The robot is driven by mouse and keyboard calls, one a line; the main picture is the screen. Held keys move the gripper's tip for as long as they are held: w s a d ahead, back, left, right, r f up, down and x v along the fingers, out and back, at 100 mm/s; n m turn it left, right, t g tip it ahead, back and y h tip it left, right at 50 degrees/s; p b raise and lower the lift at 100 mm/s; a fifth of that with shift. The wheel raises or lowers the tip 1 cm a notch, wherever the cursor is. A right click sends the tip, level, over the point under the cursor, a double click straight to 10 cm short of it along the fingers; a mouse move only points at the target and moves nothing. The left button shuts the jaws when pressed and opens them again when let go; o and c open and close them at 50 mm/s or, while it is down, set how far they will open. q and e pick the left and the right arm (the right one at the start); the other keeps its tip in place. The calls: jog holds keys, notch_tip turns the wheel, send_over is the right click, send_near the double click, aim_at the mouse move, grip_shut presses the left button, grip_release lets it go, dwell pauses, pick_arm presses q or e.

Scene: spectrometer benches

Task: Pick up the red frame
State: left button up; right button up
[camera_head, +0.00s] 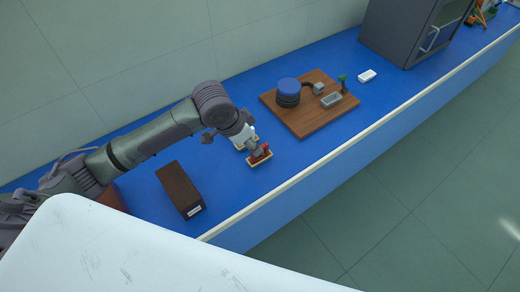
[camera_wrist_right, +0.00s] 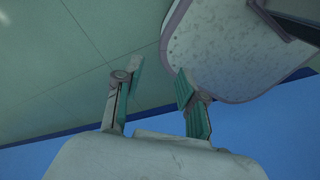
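A small red frame (camera_head: 266,150) with a pale base lies on the blue bench, near the middle of the head view. My left gripper (camera_head: 257,151) reaches down over it from the left, with its tips at the frame. The gripper hides part of the frame, and I cannot tell whether its fingers are open or closed on it. My right gripper (camera_wrist_right: 158,95) shows only in the right wrist view; its two fingers are apart with nothing between them.
On the blue bench (camera_head: 235,178) a dark brown box (camera_head: 180,189) lies left of the frame. A wooden board (camera_head: 308,125) with a blue-topped round device (camera_head: 288,91) stands behind right. A small white block (camera_head: 367,76) and a grey cabinet (camera_head: 394,32) are farther right.

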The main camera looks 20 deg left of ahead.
aim_at(260, 160)
pick_arm(q)
jog(key=x, duration=0.2)
jog(key=p+x, duration=0.1)
jog(key=x, duration=0.3)
jog(key=shift+w+a+f, duration=0.1)
jog(key=shift+w+a, duration=0.1)
jog(key=shift+w, duration=0.25)
jog(key=shift+p+x, duration=0.35)
jog(key=shift+x, duration=0.7)
jog(key=shift+w+f, duration=0.1)
jog(key=shift+f, duration=0.25)
jog(key=c, duration=0.6)
grip_shut()
pick_arm(e)
jog(key=shift+w+d+r, duration=0.1)
jog(key=shift+d+r, duration=0.1)
jog(key=shift+r, duration=0.3)
jog(key=shift+d+r, duration=0.15)
jog(key=shift+r, duration=0.3)
